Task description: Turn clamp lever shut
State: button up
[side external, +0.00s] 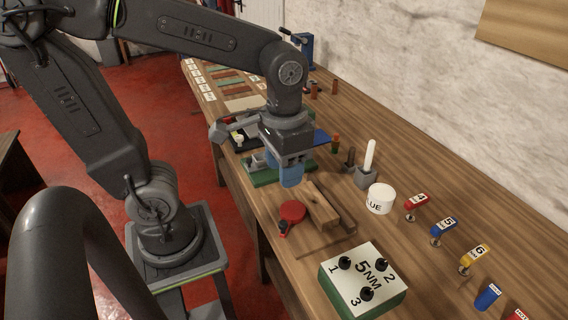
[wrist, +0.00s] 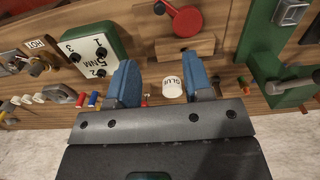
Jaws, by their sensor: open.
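A red round cam with a short arm and dark tip (side external: 291,211), which looks like the clamp lever, lies against a wooden block (side external: 320,208) on a wooden board. Its arm points toward the front edge of the bench in the side view. The red cam (wrist: 187,21) also shows at the top of the wrist view, with its arm toward the upper left. My gripper (side external: 290,183) has blue fingers and hangs above the bench, behind the red cam in the side view. In the wrist view my gripper (wrist: 161,62) is open, with nothing between its fingers.
A green fixture (side external: 265,177) with grey parts stands close beside my gripper. A white glue pot (side external: 380,198), a grey holder with a white stick (side external: 367,172) and a green-sided "5 NM" box (side external: 362,282) stand nearby. Numbered coloured tags line the wall side.

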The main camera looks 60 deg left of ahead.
jog(key=shift+c, duration=0.2)
